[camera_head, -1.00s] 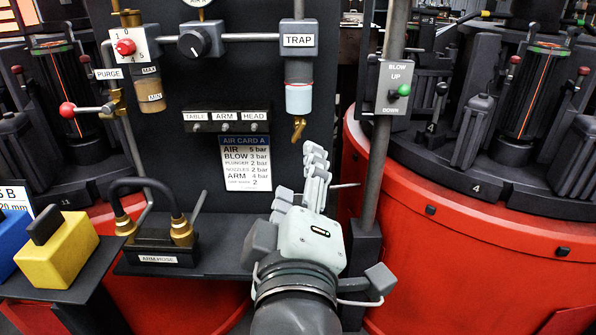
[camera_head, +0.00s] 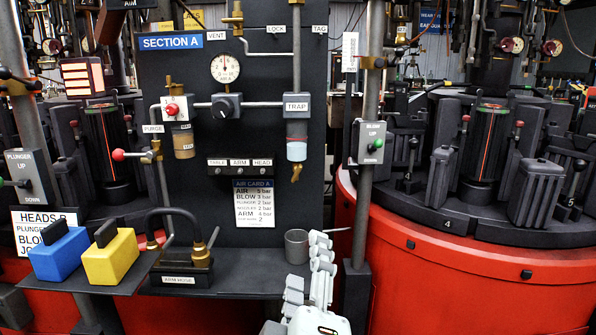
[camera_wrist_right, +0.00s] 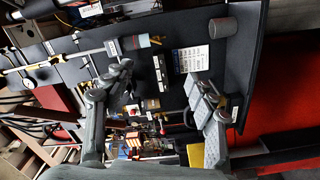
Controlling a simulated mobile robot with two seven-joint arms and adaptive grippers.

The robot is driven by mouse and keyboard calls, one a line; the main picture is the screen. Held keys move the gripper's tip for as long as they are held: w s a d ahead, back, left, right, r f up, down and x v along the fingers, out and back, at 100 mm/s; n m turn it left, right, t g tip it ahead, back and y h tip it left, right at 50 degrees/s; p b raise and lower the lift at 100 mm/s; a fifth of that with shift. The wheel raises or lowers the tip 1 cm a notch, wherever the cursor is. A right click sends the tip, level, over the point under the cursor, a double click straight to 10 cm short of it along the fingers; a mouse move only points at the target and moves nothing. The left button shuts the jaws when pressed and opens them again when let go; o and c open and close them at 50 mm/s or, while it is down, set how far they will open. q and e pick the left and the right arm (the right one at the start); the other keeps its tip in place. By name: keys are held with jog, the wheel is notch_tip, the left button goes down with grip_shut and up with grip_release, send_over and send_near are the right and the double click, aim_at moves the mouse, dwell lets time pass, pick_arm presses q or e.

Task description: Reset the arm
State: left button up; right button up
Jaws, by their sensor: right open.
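A black strip labelled TABLE, ARM and HEAD (camera_head: 240,167) is fixed to the dark Section A panel (camera_head: 215,70). The ARM part is in its middle, with small knobs below the labels. Below the panel, the ARM HOSE block (camera_head: 180,270) stands on a grey shelf, with a black hose looped between brass fittings. My right gripper (camera_head: 307,265) is at the bottom of the head view, at the shelf's right part, fingers up. It is open and empty. In the right wrist view its fingers (camera_wrist_right: 158,78) are spread before the panel. My left gripper is not in view.
A grey cup (camera_head: 297,246) stands on the shelf beside the right gripper. Blue (camera_head: 58,253) and yellow (camera_head: 110,255) blocks sit at left. A grey post with a BLOW switch box (camera_head: 371,143) and a red rotary mould table (camera_head: 450,275) are at right.

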jog(key=w+d+f+g+h, duration=0.1)
jog(key=w+d+f+g, duration=0.1)
jog(key=d+f, duration=0.75)
jog(key=w+d+f+g+h, duration=0.1)
jog(key=d+f+g+h, duration=0.15)
jog(key=d+f, duration=0.75)
jog(key=w+d+f+g, duration=0.2)
jog(key=d+f, duration=0.3)
jog(key=f, duration=0.9)
jog(key=s+d+f+m+g+h, duration=0.1)
jog(key=s+d+f+m+g, duration=0.35)
jog(key=s+d+f, duration=0.75)
jog(key=s+d+f+m+g, duration=0.45)
jog(key=s+d+f, duration=0.25)
jog(key=d+f, duration=0.45)
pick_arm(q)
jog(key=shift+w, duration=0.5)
pick_arm(e)
jog(key=s+a+f+m+y, duration=0.1)
jog(key=a+f+y, duration=0.1)
jog(key=a, duration=0.8)
jog(key=s+a+f+m+y, duration=0.1)
jog(key=a+f, duration=0.2)
jog(key=a, duration=0.8)
jog(key=shift+s+a+y, duration=0.15)
jog(key=shift+s+y, duration=0.2)
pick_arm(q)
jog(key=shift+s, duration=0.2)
pick_arm(e)
jog(key=shift+f, duration=0.1)
